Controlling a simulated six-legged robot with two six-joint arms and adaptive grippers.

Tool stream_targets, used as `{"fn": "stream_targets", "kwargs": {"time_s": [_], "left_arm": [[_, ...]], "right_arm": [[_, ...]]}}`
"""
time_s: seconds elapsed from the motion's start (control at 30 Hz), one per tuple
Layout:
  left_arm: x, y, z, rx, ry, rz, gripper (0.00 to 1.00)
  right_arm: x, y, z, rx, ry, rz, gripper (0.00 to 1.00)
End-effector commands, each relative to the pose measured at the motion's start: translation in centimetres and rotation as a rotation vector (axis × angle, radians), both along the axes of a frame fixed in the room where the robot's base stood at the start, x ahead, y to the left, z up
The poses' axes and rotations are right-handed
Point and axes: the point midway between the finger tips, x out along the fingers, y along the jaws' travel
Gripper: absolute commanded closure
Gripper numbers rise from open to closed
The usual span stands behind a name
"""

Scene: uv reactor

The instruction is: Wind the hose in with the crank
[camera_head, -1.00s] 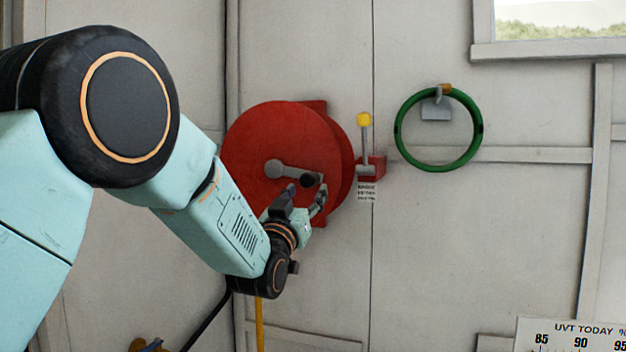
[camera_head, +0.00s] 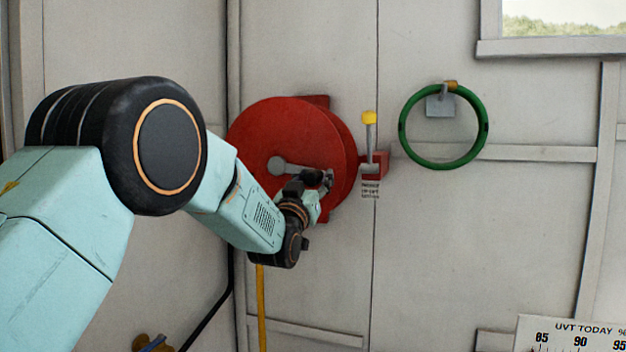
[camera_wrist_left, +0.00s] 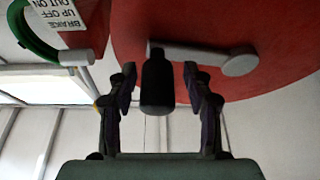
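The red hose reel (camera_head: 285,125) is mounted on the wall, and its face also fills the top of the left wrist view (camera_wrist_left: 270,25). A grey crank arm (camera_head: 279,165) runs from the hub to the right; the black crank handle (camera_wrist_left: 157,82) stands out from its end. My left gripper (camera_head: 318,182) is at the handle. In the left wrist view its fingers (camera_wrist_left: 160,85) are open, one on each side of the handle, with gaps visible. The yellow hose (camera_head: 261,305) hangs below the reel. A yellow-knobbed brake lever (camera_head: 369,118) stands upright right of the reel. My right gripper is not in view.
A green hose ring (camera_head: 443,162) hangs on a wall hook to the right. A white UVT board (camera_head: 572,336) is at the lower right. A black cable (camera_head: 210,315) runs down beside the yellow hose. The wall between ring and board is clear.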

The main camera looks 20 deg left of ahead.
Motion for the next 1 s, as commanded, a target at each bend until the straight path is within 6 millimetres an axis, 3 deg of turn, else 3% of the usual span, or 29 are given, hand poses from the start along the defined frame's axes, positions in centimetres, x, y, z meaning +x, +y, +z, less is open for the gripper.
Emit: {"fn": "stream_targets", "kwargs": {"time_s": [0.53,1.0], "left_arm": [[0.0,0.05,-0.05,0.0,0.001,0.001,0.99],[0.01,0.02,-0.28,0.008,0.003,0.0,1.0]], "right_arm": [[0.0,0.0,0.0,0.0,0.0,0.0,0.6],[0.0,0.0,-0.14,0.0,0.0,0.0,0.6]]}}
